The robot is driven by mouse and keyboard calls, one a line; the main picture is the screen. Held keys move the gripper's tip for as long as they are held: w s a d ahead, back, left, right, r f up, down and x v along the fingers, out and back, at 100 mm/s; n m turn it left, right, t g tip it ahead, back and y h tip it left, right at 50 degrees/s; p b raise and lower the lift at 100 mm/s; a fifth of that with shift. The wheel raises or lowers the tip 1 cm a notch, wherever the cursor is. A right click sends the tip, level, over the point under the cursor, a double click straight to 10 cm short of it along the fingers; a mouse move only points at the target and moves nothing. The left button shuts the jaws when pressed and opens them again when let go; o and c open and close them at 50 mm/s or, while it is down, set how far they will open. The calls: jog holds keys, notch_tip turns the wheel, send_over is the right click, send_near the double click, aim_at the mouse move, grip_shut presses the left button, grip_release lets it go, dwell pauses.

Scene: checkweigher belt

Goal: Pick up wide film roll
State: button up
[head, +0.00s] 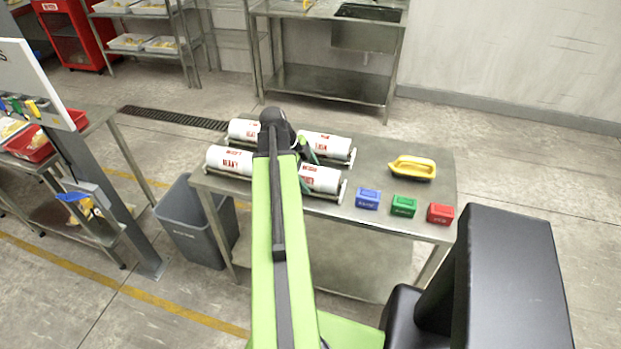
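White film rolls with red print lie on low cradles on the steel table (430,222). My arm hides the middle of both rows, so I cannot tell whether each row is one long roll or two shorter ones. The back row shows a left part (242,128) and a right part (330,147); the front row shows a left part (226,159) and a right part (322,180). The print is too small to tell which is wide. My gripper (309,152) is mostly hidden behind my arm, over the rolls; its opening cannot be seen.
A yellow scoop-like tool (412,167) and blue (368,199), green (403,205) and red (440,213) boxes sit on the table's right side. A grey bin (196,225) stands at its left. A steel sink bench (330,80) stands behind, with open floor between.

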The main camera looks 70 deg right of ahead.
grip_shut()
dwell(0.4)
